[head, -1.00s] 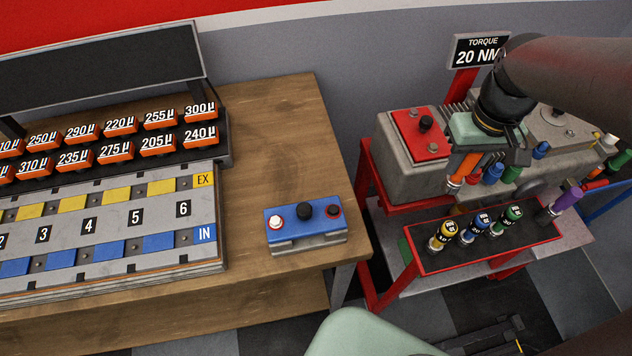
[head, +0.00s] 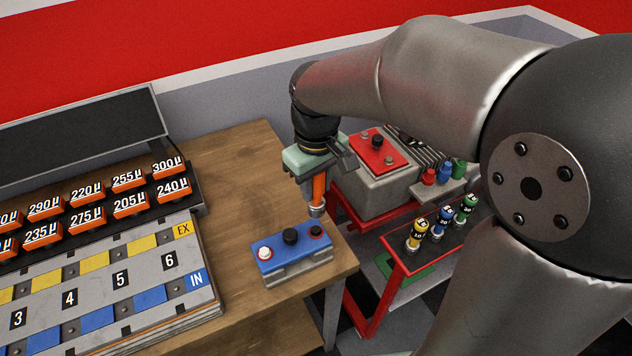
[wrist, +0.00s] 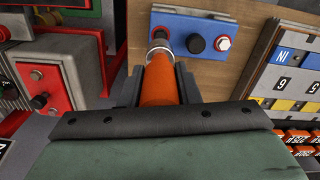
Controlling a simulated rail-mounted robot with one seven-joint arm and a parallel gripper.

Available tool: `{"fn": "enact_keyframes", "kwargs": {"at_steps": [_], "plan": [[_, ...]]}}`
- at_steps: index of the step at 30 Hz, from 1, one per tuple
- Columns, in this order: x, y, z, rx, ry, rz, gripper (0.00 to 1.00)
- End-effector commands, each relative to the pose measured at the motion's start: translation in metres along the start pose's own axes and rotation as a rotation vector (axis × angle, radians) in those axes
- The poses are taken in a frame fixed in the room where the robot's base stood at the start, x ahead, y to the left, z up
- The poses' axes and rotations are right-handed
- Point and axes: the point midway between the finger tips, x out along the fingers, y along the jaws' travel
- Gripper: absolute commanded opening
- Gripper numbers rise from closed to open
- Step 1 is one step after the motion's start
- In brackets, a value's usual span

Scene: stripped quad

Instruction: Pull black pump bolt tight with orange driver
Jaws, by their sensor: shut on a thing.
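In the wrist view the driver (wrist: 160,85) runs from the jaws toward the black bolt (wrist: 160,33). The tip looks close to the bolt but apart from it.
A rack of orange numbered blocks (head: 129,180) and a grey board with yellow and blue marks (head: 95,299) stand on the bench at left. A red-framed cart with a driver tray (head: 400,258) holding yellow, blue and green drivers stands at right. Bare wood (head: 225,165) lies behind the pump.

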Motion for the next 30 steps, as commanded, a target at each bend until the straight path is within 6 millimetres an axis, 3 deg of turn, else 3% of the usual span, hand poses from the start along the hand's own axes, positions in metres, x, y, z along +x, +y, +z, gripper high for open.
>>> {"fn": "enact_keyframes", "kwargs": {"at_steps": [17,30], "plan": [[0.052,0.000,0.000,-0.009,-0.001,0.000,0.02],[0.052,0.000,0.000,-0.388,0.000,0.000,0.02]]}}
